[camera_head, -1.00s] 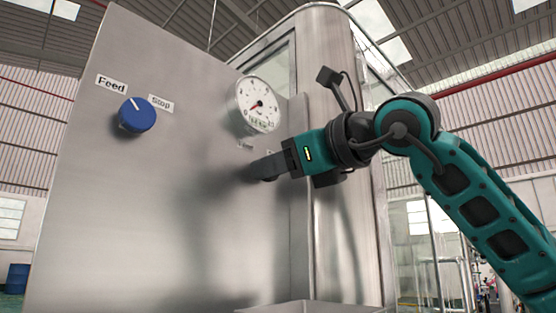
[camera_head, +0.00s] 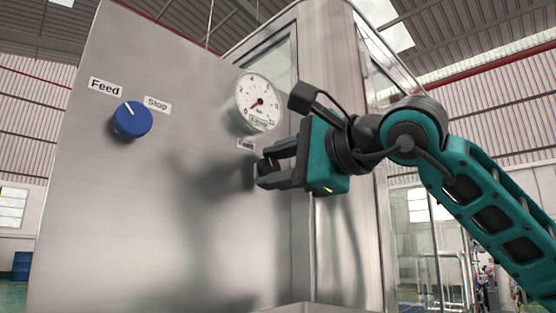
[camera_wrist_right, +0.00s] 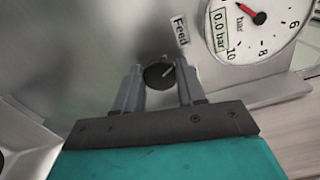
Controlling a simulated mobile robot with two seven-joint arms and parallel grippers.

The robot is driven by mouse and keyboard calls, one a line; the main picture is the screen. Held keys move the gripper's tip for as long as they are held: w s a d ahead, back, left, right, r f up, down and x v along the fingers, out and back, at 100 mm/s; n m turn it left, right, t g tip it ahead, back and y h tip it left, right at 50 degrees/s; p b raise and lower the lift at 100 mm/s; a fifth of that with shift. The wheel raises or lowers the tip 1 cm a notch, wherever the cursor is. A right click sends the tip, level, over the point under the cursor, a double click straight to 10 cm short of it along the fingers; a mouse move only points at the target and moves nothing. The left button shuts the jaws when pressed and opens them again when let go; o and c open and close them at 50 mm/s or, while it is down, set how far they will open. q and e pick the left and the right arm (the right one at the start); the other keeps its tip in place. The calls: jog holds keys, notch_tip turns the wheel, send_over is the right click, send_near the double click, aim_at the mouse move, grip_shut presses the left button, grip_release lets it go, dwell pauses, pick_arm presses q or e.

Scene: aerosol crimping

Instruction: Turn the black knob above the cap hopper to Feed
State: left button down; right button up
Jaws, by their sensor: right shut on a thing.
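The black knob (camera_wrist_right: 157,77) shows in the right wrist view, between the fingers of my right gripper (camera_wrist_right: 159,68). The white line on its face points to the upper right, to the side of the Feed label (camera_wrist_right: 181,30). In the head view my right gripper (camera_head: 262,172) is shut at the steel panel, just below the gauge and the small label (camera_head: 245,145). Its fingers hide the black knob there. No Stop label for this knob can be made out. My left gripper is not in view.
A blue knob (camera_head: 132,119) with its own Feed and Stop labels sits on the panel (camera_head: 120,220) at the left. A round pressure gauge (camera_head: 258,103) is close above my right gripper. A steel edge (camera_head: 310,308) shows below.

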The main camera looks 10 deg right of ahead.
jog(key=shift+n+p, duration=0.35)
jog(key=shift+n, duration=1.35)
jog(key=shift+f, duration=0.1)
jog(key=o, duration=1.1)
jog(key=shift+c, duration=0.2)
jog(key=shift+s+d, duration=0.1)
jog(key=b+v, duration=0.2)
jog(key=v, duration=1)
jog(key=shift+s+d, duration=0.15)
jog(key=shift+s, duration=0.15)
